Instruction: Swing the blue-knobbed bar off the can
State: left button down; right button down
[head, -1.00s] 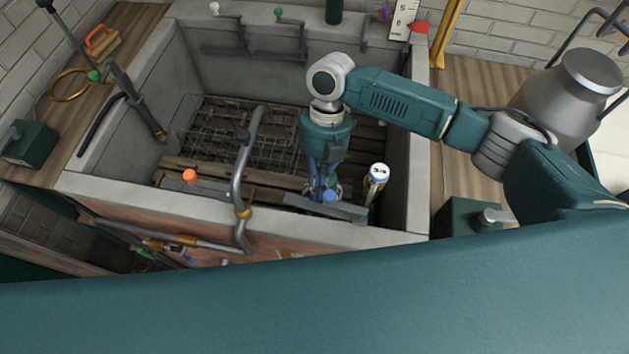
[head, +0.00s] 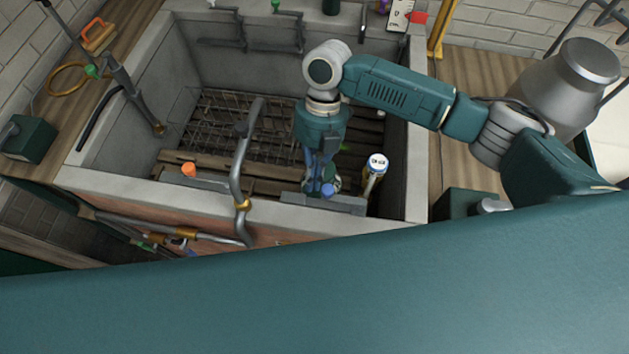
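The blue knob (head: 328,190) stands on a flat grey bar (head: 348,205) at the front wall of the stone trough. The can (head: 377,164) has a pale top with dark marks and a yellowish side. It stands inside the trough by the bar's right end; whether they touch cannot be told. My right gripper (head: 318,186) points down from above, just behind and slightly left of the blue knob. Its fingers are small and partly hidden, so their opening and any contact with the knob are unclear. My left gripper is not in view.
An orange knob (head: 188,169) is on another front bar to the left. A bent grey pipe (head: 236,180) rises over the front wall. A wire rack (head: 245,130) lies in the trough. A metal churn (head: 570,90) stands at the right.

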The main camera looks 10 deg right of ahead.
jog(key=v, duration=1)
jog(key=shift+r, duration=0.35)
jog(key=shift+d, duration=0.2)
